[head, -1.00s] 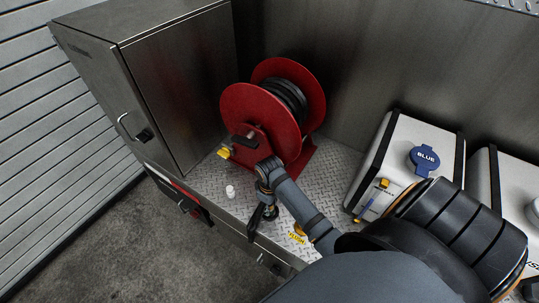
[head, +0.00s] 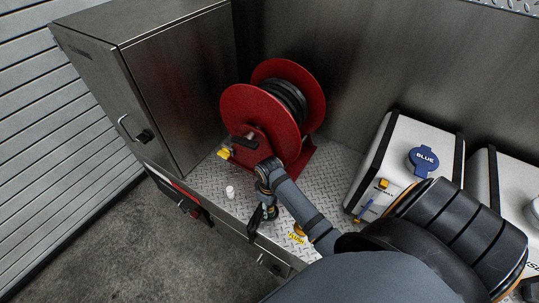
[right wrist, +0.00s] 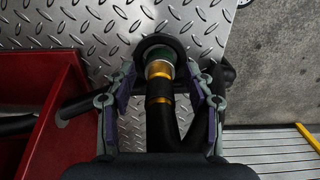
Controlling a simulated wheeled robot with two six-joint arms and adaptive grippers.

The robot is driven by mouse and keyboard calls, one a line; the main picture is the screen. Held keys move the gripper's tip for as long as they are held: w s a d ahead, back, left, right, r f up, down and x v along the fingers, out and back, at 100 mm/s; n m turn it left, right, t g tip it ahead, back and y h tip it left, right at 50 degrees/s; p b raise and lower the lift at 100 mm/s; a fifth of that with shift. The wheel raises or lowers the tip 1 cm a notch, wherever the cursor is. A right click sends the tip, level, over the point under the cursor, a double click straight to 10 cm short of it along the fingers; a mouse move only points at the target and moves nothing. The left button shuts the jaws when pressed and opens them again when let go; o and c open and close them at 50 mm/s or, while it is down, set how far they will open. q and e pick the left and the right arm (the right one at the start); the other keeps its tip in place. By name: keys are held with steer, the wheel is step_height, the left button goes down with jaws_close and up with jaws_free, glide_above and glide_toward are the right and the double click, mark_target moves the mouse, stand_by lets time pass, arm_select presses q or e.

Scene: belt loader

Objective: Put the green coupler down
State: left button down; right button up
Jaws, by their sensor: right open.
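My right gripper (right wrist: 160,80) is open, with one finger on each side of the coupler and visible gaps between. In the head view my right gripper (head: 263,217) is low over the deck's front edge, and the coupler is mostly hidden there. My left gripper is not in view.
A red hose reel (head: 247,111) stands on the tread-plate deck (head: 206,203), left of and behind my arm. A small white cup (head: 230,192) is near the gripper. A steel cabinet (head: 181,84) stands left, and a white tank (head: 398,150) right.

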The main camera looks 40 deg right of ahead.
step_height(320, 180, up, 8)
steer(key=shift+w+r+b, duration=0.1)
steer(key=shift+b, duration=0.95)
step_height(320, 180, up, 3)
steer(key=p, duration=0.2)
steer(key=shift+p, duration=0.3)
